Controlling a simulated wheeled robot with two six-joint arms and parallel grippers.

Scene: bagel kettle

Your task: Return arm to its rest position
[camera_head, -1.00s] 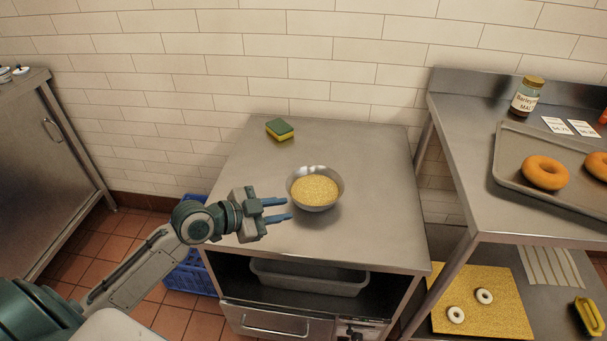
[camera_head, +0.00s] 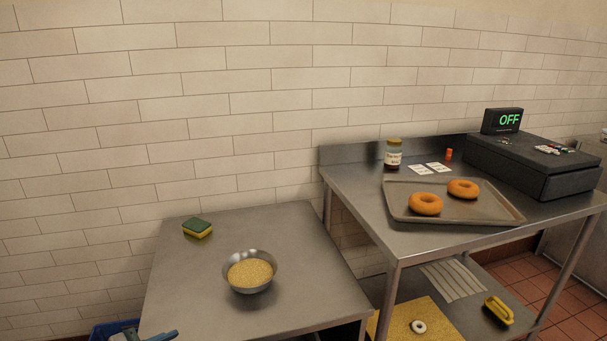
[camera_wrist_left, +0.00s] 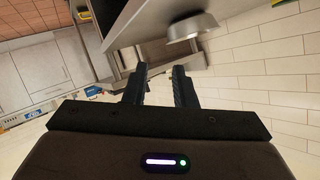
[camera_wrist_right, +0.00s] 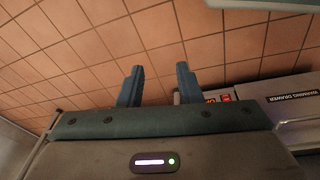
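My left gripper (camera_head: 148,335) shows only partly at the bottom left edge of the head view, in front of the low steel table (camera_head: 200,300). In the left wrist view its two fingers (camera_wrist_left: 160,68) are apart with nothing between them. The metal bowl (camera_head: 252,284) of yellow grains stands on that table, apart from the gripper; it also shows in the left wrist view (camera_wrist_left: 190,30). My right gripper is outside the head view. In the right wrist view its fingers (camera_wrist_right: 160,68) are apart and empty, with floor tiles behind them.
A green and yellow sponge (camera_head: 198,229) lies at the back of the low table. The higher table on the right bears a tray (camera_head: 480,214) with two orange-brown rings, a jar (camera_head: 393,155) and a dark register (camera_head: 535,165).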

